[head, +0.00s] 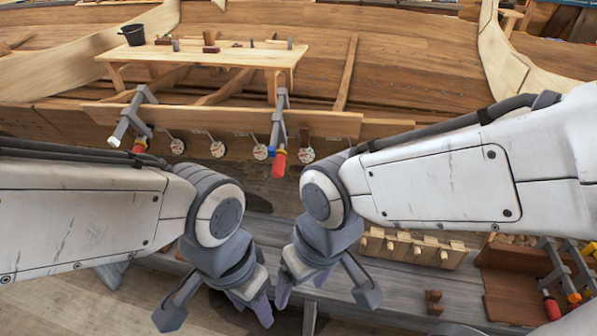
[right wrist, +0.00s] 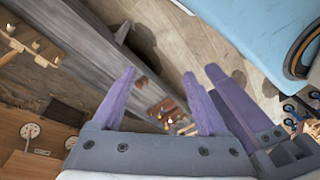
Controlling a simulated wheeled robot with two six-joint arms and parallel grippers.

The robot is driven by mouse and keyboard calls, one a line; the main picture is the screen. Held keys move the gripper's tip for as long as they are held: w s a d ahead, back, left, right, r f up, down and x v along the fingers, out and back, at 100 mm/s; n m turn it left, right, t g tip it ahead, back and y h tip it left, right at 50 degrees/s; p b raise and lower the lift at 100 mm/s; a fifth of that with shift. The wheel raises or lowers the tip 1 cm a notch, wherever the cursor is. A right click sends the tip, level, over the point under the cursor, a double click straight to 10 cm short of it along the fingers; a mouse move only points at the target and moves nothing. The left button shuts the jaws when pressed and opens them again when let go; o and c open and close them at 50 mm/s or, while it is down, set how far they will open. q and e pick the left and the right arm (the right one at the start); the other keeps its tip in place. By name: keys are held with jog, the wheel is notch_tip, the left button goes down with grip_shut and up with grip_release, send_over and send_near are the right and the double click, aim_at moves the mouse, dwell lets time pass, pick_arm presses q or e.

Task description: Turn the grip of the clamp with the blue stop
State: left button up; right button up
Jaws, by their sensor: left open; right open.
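A grey clamp (head: 279,112) hangs on the plank at the middle of the head view. It has a red grip (head: 278,165) pointing down, with small blue and yellow parts just above it; the blue part looks like its stop. A second grey clamp (head: 142,98) with a pale bar end and a red grip (head: 139,146) is on the plank further left. My left gripper (head: 250,305) is open and empty, below and nearer than the clamps. My right gripper (head: 302,284) is open and empty beside it; its purple fingers stand apart in the right wrist view (right wrist: 158,105). Neither gripper touches a clamp.
A wooden bench (head: 215,55) with a black bucket (head: 133,34) and small tools stands behind. Round white discs (head: 217,149) line the plank's lower side. A pegged wooden rack (head: 415,247) and more clamps (head: 567,280) lie at right. A grey beam (head: 385,315) runs below my grippers.

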jog(key=w+a+f+m+t+y+b, duration=0.2)
jog(key=w+a+f+m+t+b, duration=0.15)
jog(key=w+f+m+b, duration=0.8)
jog(key=m+t+h+b, duration=0.6)
jog(key=m+t+b, duration=1.05)
jog(key=m, duration=1.65)
send_near(277, 175)
notch_tip(277, 175, up, 2)
jog(key=w+g+b, duration=0.2)
jog(key=g+b, duration=0.1)
jog(key=w, duration=0.3)
jog(key=w+d, duration=0.1)
jog(key=w, duration=0.5)
jog(key=shift+w+d+r, duration=0.1)
jog(key=shift+w+d, duration=0.05)
jog(key=shift+w, duration=0.15)
grip_shut()
jog(key=shift+h+p, duration=0.35)
jog(key=shift+h, duration=0.15)
